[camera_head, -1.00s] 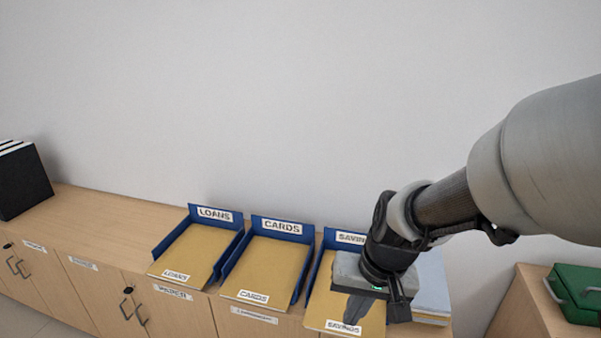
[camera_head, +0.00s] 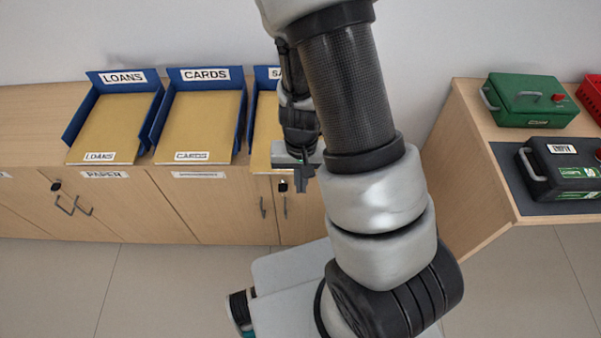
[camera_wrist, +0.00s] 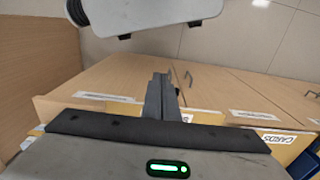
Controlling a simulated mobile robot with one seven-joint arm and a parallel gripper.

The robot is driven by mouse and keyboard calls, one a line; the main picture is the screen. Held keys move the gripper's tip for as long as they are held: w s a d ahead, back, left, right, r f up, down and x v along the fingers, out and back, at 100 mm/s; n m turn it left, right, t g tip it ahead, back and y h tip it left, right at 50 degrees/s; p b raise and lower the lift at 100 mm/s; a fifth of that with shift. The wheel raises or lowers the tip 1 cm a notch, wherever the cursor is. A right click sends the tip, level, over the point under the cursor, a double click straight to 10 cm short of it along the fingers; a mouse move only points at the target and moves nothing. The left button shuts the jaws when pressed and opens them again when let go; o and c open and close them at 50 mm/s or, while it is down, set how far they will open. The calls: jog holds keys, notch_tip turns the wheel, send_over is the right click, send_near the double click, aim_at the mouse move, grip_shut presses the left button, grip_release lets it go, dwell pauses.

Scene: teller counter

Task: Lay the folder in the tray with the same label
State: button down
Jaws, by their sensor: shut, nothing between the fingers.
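A tan folder labelled LOANS (camera_head: 112,127) lies in the blue LOANS tray (camera_head: 124,78). A tan folder labelled CARDS (camera_head: 200,125) lies in the blue CARDS tray (camera_head: 206,75). To their right, a third tan folder (camera_head: 266,130) lies in a third blue tray (camera_head: 262,80); only "SA" of its label shows, and my arm hides the rest. My gripper (camera_head: 303,178) is shut and empty, by the right front of this third tray. In the wrist view its fingers (camera_wrist: 161,92) are together, with the CARDS folder's label (camera_wrist: 277,138) at the right.
The trays stand on a wooden cabinet (camera_head: 35,110) against the wall. The floor (camera_head: 150,290) before the cabinet is clear at left.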

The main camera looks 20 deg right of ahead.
jog(key=shift+w+d+f+p, duration=0.1)
jog(key=shift+w+d+f, duration=0.15)
jog(key=shift+w, duration=0.4)
jog(key=shift+w+d+f+p, duration=0.1)
jog(key=shift+w+d+f, duration=0.15)
jog(key=shift+w, duration=0.4)
jog(key=shift+w+d+f+p, duration=0.15)
jog(key=shift+w+f, duration=0.1)
jog(key=shift+w, duration=0.4)
jog(key=shift+w+d, duration=0.15)
jog(key=shift+w, duration=0.4)
jog(key=shift+w+d, duration=0.15)
jog(key=shift+w, duration=0.35)
jog(key=shift+s, duration=0.1)
